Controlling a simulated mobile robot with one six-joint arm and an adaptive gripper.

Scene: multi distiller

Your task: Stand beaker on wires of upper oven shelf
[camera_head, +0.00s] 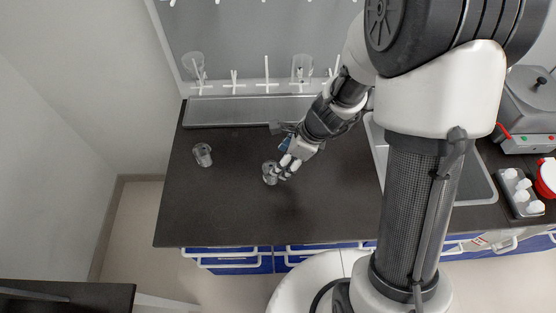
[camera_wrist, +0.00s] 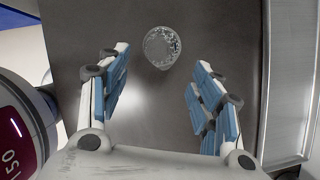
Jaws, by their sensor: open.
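A small clear glass beaker (camera_head: 269,173) stands on the dark counter at the fingertips of my gripper (camera_head: 286,166). In the wrist view a round glass rim with a pouring lip, likely the same beaker (camera_wrist: 162,47), shows just ahead of the fingertips and between their lines. My gripper (camera_wrist: 163,75) is open, with its blue-padded fingers spread wide and nothing held. A second clear beaker (camera_head: 202,155) stands on the counter farther left, apart from the gripper. No oven or wire shelf shows in either view.
The dark counter (camera_head: 220,210) is mostly clear around the beakers. A metal tray (camera_head: 235,110) runs along its back, below a rack panel with white pegs (camera_head: 267,70) and hanging glassware. A sink (camera_head: 474,181) and a grey device (camera_head: 530,100) lie to the right.

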